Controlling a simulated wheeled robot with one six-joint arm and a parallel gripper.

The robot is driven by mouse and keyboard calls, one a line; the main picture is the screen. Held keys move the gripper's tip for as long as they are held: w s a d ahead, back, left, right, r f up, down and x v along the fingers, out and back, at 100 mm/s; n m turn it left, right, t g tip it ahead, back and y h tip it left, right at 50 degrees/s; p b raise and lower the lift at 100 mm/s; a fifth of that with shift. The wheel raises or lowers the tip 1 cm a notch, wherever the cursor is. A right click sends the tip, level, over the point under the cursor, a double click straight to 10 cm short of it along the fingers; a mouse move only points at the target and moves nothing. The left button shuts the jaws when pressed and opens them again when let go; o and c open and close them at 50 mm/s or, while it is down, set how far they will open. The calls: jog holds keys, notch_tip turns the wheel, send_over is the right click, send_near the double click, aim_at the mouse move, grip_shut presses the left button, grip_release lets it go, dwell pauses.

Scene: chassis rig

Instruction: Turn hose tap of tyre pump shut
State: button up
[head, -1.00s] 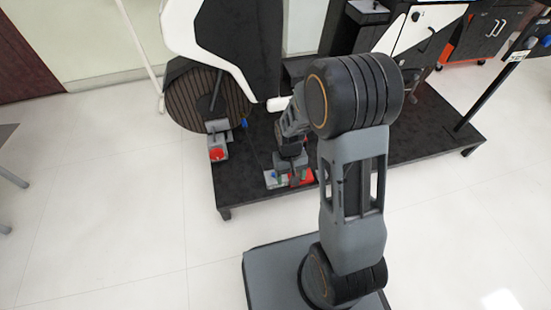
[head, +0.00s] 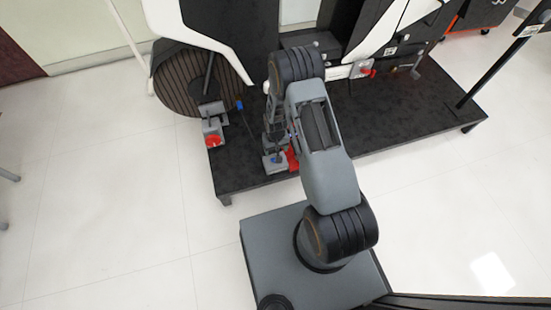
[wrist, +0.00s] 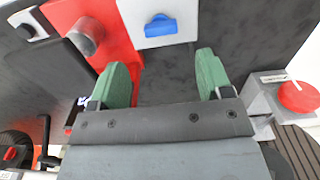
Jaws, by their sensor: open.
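A blue handle (wrist: 160,27), which looks like the tap, sits on a light grey block (wrist: 185,14) at the top of the wrist view. My gripper (wrist: 161,64) is open with its green fingers apart. The handle lies beyond the gap between the fingertips, in line with it, and nothing is held. A red panel (wrist: 98,22) with a grey round knob (wrist: 87,37) adjoins the block on the left. In the head view the grey block (head: 275,163) is at the platform's front edge, below my wrist. My fingers cannot be made out there.
A grey box with a red button (wrist: 297,97) is at the right of the wrist view; its red button (head: 213,141) also shows in the head view, left of my wrist. A ribbed drum (head: 190,75) stands behind. The black platform (head: 400,120) is mostly bare on the right.

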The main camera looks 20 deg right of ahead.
notch_tip(320, 180, down, 7)
jog(key=shift+f+b, duration=0.15)
jog(key=shift+b, duration=1.05)
jog(key=c, duration=0.9)
